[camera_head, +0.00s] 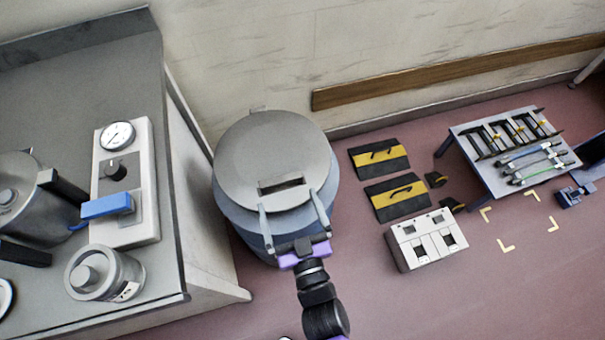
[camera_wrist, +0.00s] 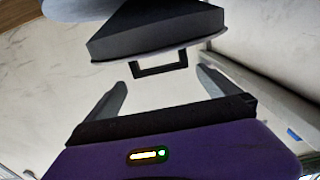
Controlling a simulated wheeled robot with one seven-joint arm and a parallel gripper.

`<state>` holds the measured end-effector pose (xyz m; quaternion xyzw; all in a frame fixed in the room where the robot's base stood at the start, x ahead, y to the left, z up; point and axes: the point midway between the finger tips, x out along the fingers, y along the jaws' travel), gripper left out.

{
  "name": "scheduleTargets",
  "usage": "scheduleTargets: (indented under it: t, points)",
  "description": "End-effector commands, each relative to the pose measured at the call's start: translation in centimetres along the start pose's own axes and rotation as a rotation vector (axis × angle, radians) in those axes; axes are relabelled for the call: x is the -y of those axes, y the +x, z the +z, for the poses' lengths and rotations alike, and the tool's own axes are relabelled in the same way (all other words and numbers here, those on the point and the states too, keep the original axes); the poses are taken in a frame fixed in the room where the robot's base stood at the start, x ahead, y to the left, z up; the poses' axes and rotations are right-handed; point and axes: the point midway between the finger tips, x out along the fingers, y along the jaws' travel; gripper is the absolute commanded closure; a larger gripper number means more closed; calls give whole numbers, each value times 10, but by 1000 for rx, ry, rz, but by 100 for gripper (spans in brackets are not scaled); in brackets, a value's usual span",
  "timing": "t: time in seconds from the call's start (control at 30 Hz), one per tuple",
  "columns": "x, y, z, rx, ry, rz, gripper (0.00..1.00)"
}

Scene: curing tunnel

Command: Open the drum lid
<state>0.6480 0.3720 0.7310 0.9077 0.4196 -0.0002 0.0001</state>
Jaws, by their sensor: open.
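The drum (camera_head: 240,222) is a blue-grey cylinder on the floor left of centre in the head view. Its round grey lid (camera_head: 262,140) lies flat on top, looking closed. A dark bar handle (camera_head: 281,186) is at the lid's near side. My gripper (camera_head: 289,200) is open, its two fingers pointing toward the lid's near part, one to each side of the handle as seen from above. In the wrist view a dark square handle loop (camera_wrist: 160,69) appears ahead, between the open fingers of my gripper (camera_wrist: 160,78). I see no contact with it.
A grey bench (camera_head: 80,90) with a gauge panel (camera_head: 125,175) and metal pots stands close left of the drum. A wall is behind. Right are black-yellow cases (camera_head: 397,197), a white box (camera_head: 426,240) and a tool rack (camera_head: 515,150). Floor lies open at front right.

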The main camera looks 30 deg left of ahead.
Motion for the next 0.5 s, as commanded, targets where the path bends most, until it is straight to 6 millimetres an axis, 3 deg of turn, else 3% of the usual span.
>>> scheduleTargets:
  t: [0.3, 0.5]
  points:
    - [0, 47, -1, -3, 0, 1, 0]
    - [-1, 67, 0, -1, 1, 1, 0]
